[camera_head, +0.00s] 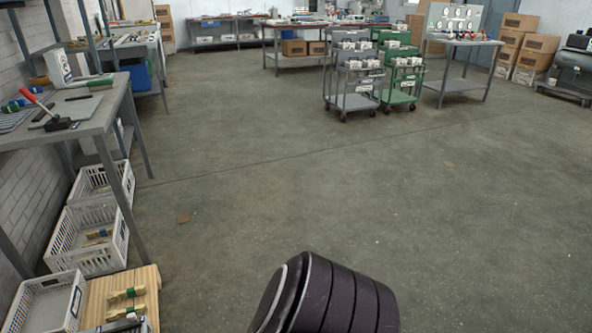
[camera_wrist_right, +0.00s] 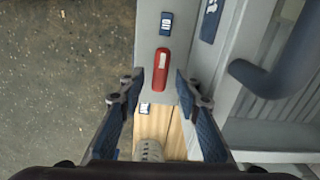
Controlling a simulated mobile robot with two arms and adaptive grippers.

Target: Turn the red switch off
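The red switch (camera_wrist_right: 161,66) shows in the right wrist view as an upright elongated red piece with a pale patch on top, set on a light grey panel (camera_wrist_right: 150,42). A blue label with white marks (camera_wrist_right: 167,23) is above it and a small white label (camera_wrist_right: 144,107) below it. My right gripper (camera_wrist_right: 158,90) is open, with one finger to each side in the picture, just below the switch. Nothing is held, and I cannot tell whether the fingers touch the panel. My left gripper is in neither view. The switch is not seen in the head view.
In the right wrist view, a dark blue curved bar (camera_wrist_right: 287,62) is at right and a ridged grey cylinder (camera_wrist_right: 150,150) is at bottom. In the head view, a workbench (camera_head: 93,126) and white crates (camera_head: 103,220) line the left; the middle floor is clear.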

